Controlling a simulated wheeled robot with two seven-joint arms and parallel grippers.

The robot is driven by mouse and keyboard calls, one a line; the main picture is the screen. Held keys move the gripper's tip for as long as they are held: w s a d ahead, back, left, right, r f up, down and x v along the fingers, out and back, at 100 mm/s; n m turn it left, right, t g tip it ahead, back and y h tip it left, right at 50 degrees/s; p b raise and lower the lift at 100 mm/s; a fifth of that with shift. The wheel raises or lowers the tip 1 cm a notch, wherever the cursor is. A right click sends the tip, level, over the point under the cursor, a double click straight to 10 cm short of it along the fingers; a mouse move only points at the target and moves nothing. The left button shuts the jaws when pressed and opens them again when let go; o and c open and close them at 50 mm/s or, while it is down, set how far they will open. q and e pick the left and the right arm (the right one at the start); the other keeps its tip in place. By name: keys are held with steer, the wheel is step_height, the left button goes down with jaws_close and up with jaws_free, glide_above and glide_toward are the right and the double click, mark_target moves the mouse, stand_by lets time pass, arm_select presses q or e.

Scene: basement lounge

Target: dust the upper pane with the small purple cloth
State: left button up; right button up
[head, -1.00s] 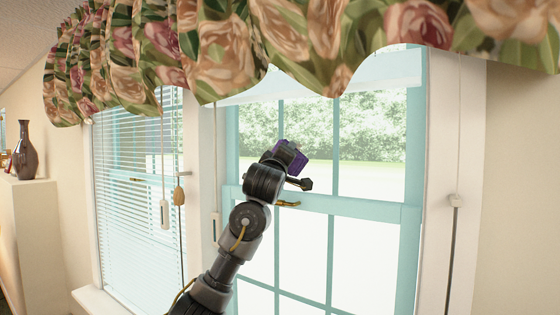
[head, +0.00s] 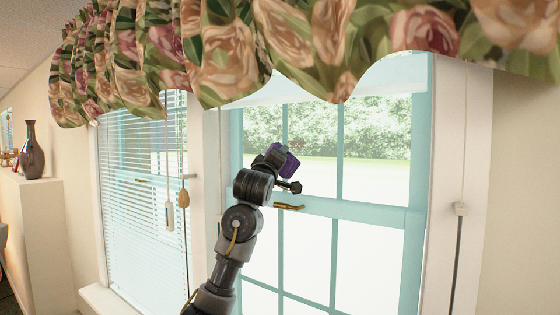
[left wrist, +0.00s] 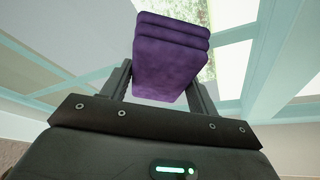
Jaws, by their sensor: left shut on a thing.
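The small purple cloth is folded into a thick pad. It shows in the head view (head: 287,160) and in the left wrist view (left wrist: 172,58). My left gripper (head: 278,163) is shut on the cloth, which lies between its two fingers in the left wrist view (left wrist: 160,88). In the head view the cloth is in front of the lower left part of the upper pane (head: 375,150), above the brass latch (head: 289,206). I cannot tell whether the cloth touches the glass. My right gripper is not in view.
A floral valance (head: 215,60) hangs over the window top. A teal rail (head: 360,209) crosses below the upper pane. Blinds (head: 140,200) with hanging cords and a wooden tassel (head: 183,199) are at left. A brown vase (head: 31,155) stands on a ledge.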

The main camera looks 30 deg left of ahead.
arm_select(q)
steer(key=shift+a+r+p, duration=0.1)
steer(key=shift+a+p, duration=0.6)
steer(key=shift+a, duration=1.05)
steer(key=shift+a, duration=0.1)
steer(key=shift+a+p, duration=0.35)
steer(key=shift+a, duration=1.45)
steer(key=shift+s, duration=0.15)
steer(key=shift+s+d+b, duration=0.1)
steer(key=shift+s+b, duration=0.25)
steer(key=shift+s, duration=2.55)
steer(key=shift+s, duration=1.5)
